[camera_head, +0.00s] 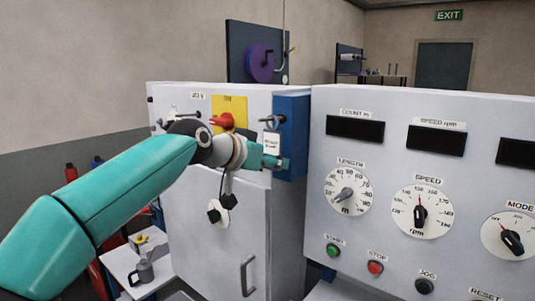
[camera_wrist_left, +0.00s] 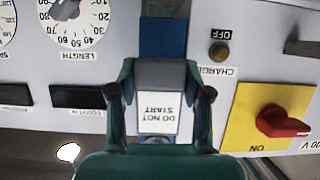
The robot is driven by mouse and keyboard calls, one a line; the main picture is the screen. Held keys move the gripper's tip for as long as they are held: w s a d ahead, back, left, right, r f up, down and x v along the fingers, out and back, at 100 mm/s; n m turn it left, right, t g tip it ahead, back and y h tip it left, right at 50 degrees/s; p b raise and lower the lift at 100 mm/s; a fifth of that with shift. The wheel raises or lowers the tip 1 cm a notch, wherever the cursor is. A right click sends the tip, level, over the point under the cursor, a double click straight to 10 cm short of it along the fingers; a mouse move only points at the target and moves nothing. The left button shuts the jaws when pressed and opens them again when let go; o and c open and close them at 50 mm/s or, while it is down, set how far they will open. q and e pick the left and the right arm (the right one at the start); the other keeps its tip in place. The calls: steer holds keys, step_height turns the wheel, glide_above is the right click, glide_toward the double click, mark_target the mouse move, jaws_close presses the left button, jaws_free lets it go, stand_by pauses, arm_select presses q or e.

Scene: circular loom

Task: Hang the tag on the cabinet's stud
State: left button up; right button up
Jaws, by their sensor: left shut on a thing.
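A white tag (camera_head: 272,142) reading DO NOT START is in front of the blue panel (camera_head: 293,140) at the cabinet's right end. The tag (camera_wrist_left: 158,112) appears upside down in the left wrist view. A small grey metal piece (camera_head: 280,118), probably the stud, shows on the blue panel just above the tag. I cannot tell whether the tag touches it or hangs around it. My right gripper is not in view.
A red rotary switch (camera_head: 223,121) on a yellow plate is left of the blue panel. A control console (camera_head: 390,180) with dials, displays and buttons stands close on the right.

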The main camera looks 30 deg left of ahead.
arm_select(q)
steer(key=shift+c, duration=1.6)
steer(key=shift+s+r, duration=0.1)
steer(key=shift+s, duration=0.1)
steer(key=shift+s+r, duration=0.15)
steer(key=shift+s, duration=0.3)
steer(key=shift+s+a+r+b, duration=0.15)
steer(key=shift+s+b, duration=0.35)
steer(key=shift+s, duration=0.75)
steer(key=shift+s+a+r+b, duration=0.15)
steer(key=shift+s+b, duration=0.35)
steer(key=shift+s, duration=0.75)
steer(key=shift+d, duration=0.1)
